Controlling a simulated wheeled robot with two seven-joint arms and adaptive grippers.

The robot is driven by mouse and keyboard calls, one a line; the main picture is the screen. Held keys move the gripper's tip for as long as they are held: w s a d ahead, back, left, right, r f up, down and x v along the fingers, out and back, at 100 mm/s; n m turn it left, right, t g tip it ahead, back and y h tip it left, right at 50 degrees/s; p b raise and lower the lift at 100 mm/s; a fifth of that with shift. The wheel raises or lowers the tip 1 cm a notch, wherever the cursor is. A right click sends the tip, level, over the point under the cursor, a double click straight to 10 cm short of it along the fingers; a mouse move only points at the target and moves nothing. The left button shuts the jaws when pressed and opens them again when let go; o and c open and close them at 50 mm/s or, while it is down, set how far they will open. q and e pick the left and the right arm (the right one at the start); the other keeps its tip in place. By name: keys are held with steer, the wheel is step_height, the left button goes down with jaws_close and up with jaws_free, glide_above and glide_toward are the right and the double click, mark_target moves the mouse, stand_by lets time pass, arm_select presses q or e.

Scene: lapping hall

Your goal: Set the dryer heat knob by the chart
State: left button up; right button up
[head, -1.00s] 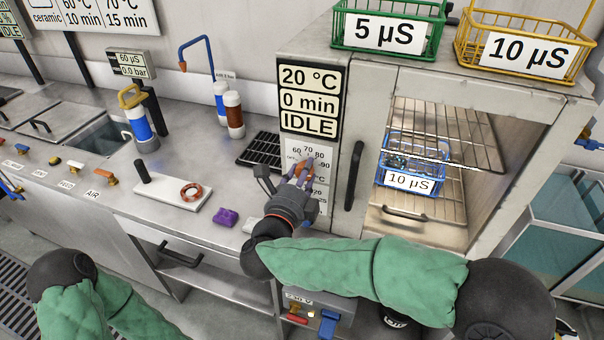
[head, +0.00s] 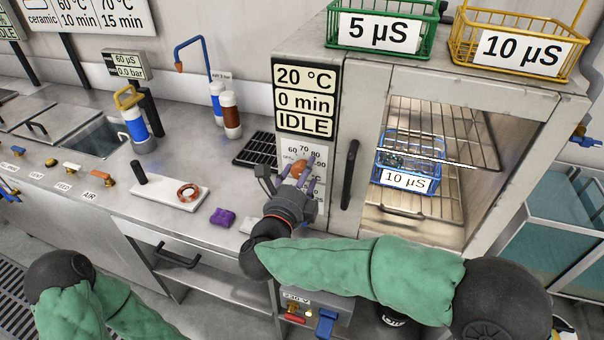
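The dryer (head: 375,45) has a display (head: 305,100) reading 20 °C, 0 min, IDLE. Below it is the heat dial (head: 291,147) with an orange knob (head: 299,168); the numbers 60, 70, 80 and 90 show around its top. My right gripper (head: 297,177) is at the knob, a finger on either side; whether they press on it I cannot tell. The gripper hides the lower dial and the knob's exact setting. The wall chart (head: 88,18) at top left reads 60 °C 10 min and 70 °C 15 min, with "ceramic" beside it. My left gripper is out of view.
Green (head: 432,42) and yellow (head: 455,50) baskets stand on top. A dark handle (head: 349,174) is right of the dial. A purple block (head: 222,217) and white plate (head: 165,200) lie on the bench.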

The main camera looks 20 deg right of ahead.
steer(key=shift+a, duration=0.1)
steer(key=v, duration=1.2)
